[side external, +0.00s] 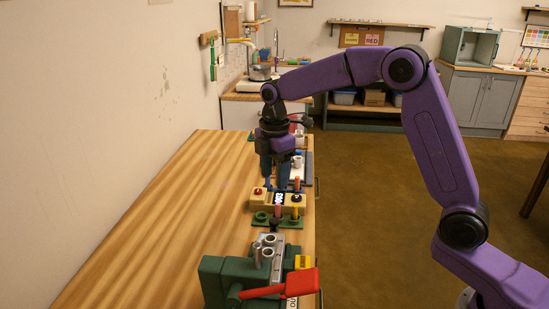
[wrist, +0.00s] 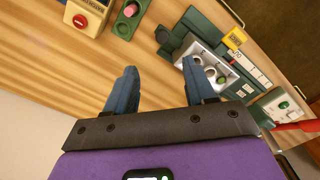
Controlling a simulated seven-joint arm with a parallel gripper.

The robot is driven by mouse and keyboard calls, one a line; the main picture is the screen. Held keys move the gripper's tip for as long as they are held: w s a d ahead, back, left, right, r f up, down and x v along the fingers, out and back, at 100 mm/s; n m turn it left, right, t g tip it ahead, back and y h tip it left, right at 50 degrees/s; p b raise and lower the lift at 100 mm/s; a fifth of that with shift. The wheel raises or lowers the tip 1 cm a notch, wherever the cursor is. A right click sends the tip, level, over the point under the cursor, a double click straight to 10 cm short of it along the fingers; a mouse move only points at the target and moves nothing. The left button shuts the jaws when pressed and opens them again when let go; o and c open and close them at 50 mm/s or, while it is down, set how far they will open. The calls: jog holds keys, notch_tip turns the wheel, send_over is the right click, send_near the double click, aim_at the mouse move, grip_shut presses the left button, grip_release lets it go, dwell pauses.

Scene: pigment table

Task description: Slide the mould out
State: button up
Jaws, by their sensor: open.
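A grey metal block with round tubes, which looks like the mould (side external: 268,252), sits against the green machine (side external: 216,280) at the front of the table. In the wrist view the grey block (wrist: 213,66) shows at upper right, with round openings and green housing beside it. My gripper (side external: 274,182) points down over the far part of the table, beyond the cream box and well away from the block. In the wrist view my gripper (wrist: 160,84) has its two blue fingers spread, with nothing between them. The right finger overlaps the edge of the block in that picture.
A red lever (side external: 285,285) sticks out from the green machine. A cream box with a red button (side external: 258,191) and a green plate with pegs (side external: 262,218) stand between my gripper and the machine. The left side of the wooden table (side external: 165,215) is clear.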

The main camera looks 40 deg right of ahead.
jog(key=shift+r, duration=2)
jog(key=s+a+m, duration=0.3)
jog(key=s, duration=1.5)
jog(key=s+d+f+m, duration=0.1)
jog(key=s+d, duration=0.3)
jog(key=s, duration=0.5)
jog(key=s+d+f+m, duration=0.1)
jog(key=s+d+f, duration=0.2)
jog(key=s, duration=0.6)
jog(key=shift+s+d+f, duration=0.25)
jog(key=shift+d+f, duration=0.15)
jog(key=shift+f, duration=0.25)
